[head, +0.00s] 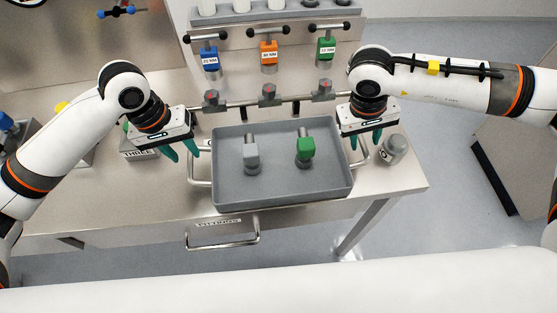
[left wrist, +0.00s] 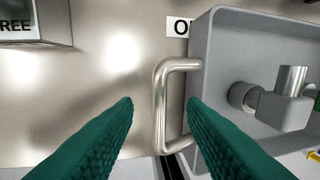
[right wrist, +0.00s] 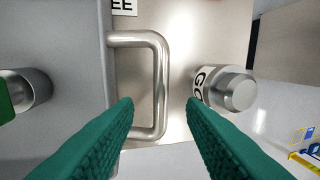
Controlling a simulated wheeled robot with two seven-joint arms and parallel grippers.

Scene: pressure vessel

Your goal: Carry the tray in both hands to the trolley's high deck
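The grey tray (head: 283,196) sits on the metal bench with a bar handle at each end. It holds a grey fitting (head: 251,155) and a green-topped fitting (head: 305,150). My left gripper (head: 182,152) is open above the left handle (left wrist: 160,105), whose bar shows between its green fingers in the left wrist view. My right gripper (head: 366,138) is open near the right handle (right wrist: 160,85), which shows between its fingers, toward the left one, in the right wrist view. Neither gripper visibly touches a handle. The trolley's high deck cannot be made out.
A grey cylinder (head: 396,148) stands on the bench just right of my right gripper. A box labelled THREE (head: 140,150) is beside my left gripper. A drawer handle (head: 224,244) projects in front.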

